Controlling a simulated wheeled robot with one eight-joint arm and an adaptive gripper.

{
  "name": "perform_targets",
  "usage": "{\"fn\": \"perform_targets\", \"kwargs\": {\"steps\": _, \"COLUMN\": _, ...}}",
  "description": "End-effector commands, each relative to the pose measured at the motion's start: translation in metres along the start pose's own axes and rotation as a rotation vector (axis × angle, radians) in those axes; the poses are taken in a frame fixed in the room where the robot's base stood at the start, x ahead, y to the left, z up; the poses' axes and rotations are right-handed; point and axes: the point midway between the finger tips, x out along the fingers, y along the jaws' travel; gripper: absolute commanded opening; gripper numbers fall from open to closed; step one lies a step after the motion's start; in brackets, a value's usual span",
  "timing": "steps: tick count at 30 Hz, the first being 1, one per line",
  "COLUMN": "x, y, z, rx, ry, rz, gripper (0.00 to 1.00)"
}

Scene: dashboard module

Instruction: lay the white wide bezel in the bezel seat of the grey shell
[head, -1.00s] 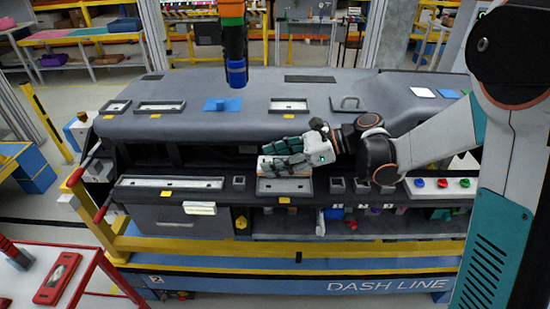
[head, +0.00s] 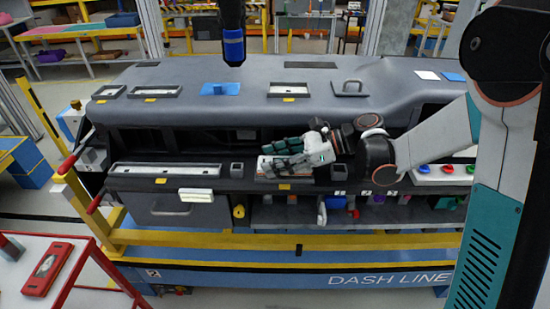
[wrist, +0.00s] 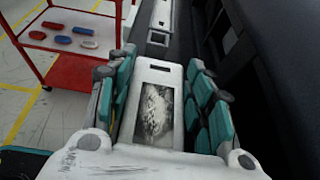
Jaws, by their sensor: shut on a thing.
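The grey shell (head: 250,108) is the long dashboard body across the bench. My gripper (head: 272,163) is low over its front ledge, at a framed recess (head: 284,180) that it mostly covers. In the wrist view my gripper (wrist: 160,105) has its teal-padded fingers on both sides of a white frame-like piece, the white wide bezel (wrist: 155,75). The bezel has a small dark slot at its far end and a larger opening with a scuffed grey surface showing through. Whether it touches the recess floor or is just above it, I cannot tell.
A long pale-bottomed recess (head: 165,170) lies left on the ledge, with a small square socket (head: 237,170) between. A blue-tipped tool (head: 233,45) hangs above the shell. A red-framed cart (head: 85,270) stands at lower left. A yellow rail (head: 200,237) runs along the front.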

Motion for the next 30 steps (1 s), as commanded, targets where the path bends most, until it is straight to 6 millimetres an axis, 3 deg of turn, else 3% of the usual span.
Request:
{"fn": "perform_targets", "kwargs": {"steps": 13, "x": 0.0033, "y": 0.0008, "z": -0.0089, "rx": 0.000, "ry": 0.005, "rz": 0.001, "gripper": 0.23}}
{"fn": "perform_targets", "kwargs": {"steps": 14, "x": 0.0033, "y": 0.0009, "z": -0.0091, "rx": 0.000, "ry": 0.005, "rz": 0.001, "gripper": 0.50}}
{"fn": "perform_targets", "kwargs": {"steps": 17, "x": 0.0034, "y": 0.0010, "z": -0.0096, "rx": 0.000, "ry": 0.006, "rz": 0.001, "gripper": 0.71}}
{"fn": "perform_targets", "kwargs": {"steps": 30, "x": 0.0024, "y": -0.0002, "z": -0.0097, "rx": 0.001, "ry": 0.006, "rz": -0.002, "gripper": 0.71}}
